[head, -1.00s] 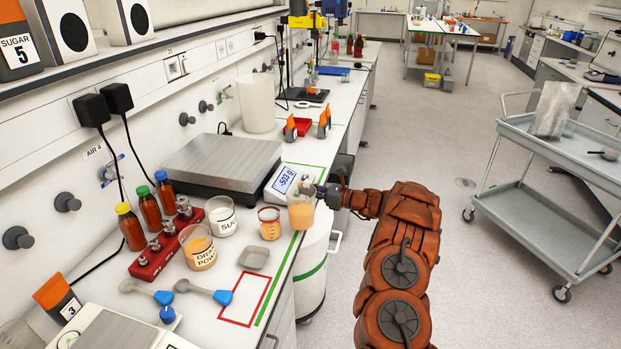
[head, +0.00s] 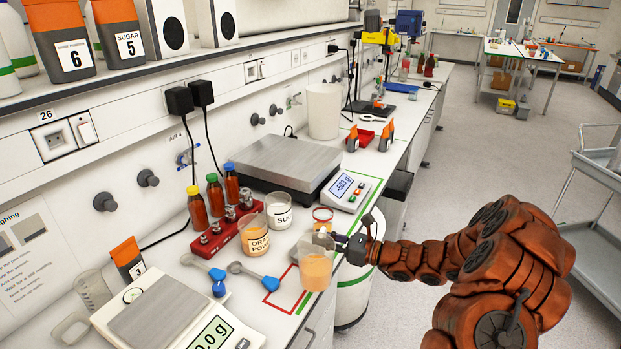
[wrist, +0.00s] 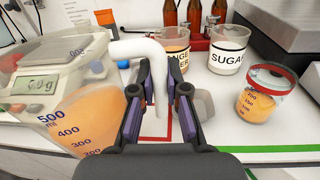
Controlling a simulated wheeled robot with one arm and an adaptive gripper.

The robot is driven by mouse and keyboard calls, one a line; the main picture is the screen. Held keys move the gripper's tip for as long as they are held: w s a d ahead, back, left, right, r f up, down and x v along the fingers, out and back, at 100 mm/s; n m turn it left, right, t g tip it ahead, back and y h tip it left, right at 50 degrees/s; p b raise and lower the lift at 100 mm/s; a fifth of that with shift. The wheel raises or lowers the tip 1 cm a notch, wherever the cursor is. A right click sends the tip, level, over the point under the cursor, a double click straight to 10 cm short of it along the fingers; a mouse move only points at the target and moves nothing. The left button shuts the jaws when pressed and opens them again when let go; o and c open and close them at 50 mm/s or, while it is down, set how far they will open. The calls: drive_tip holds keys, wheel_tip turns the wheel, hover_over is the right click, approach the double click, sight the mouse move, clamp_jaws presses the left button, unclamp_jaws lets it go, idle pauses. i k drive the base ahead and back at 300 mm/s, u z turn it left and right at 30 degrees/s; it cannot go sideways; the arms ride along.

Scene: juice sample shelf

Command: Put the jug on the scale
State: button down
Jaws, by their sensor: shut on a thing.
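The clear jug (head: 316,271) holds orange liquid and hangs upright over or beside the bench's front edge. My gripper (head: 345,240) is shut on its white handle. In the wrist view the jug (wrist: 85,118) fills the left, its handle running between the fingers of my gripper (wrist: 160,95). A small white scale (head: 165,312) reading about 0.0 g stands at the near end of the bench, left of the jug, its plate empty. A larger scale (head: 288,160) with a grey plate, also empty, stands further back; its display (head: 344,188) reads about -503 g.
The orange powder beaker (head: 255,238), sugar beaker (head: 279,212), red-rimmed beaker (head: 323,215), red weight block (head: 225,232) and blue-ended scoops (head: 252,275) stand between the scales. Several brown bottles (head: 214,195) stand by the wall. A red outlined square (head: 285,292) marks the bench.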

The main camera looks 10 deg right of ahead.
sight(305, 157)
drive_tip(key=z, duration=2.2)
drive_tip(key=i, duration=1.5)
drive_tip(key=u, duration=3.9)
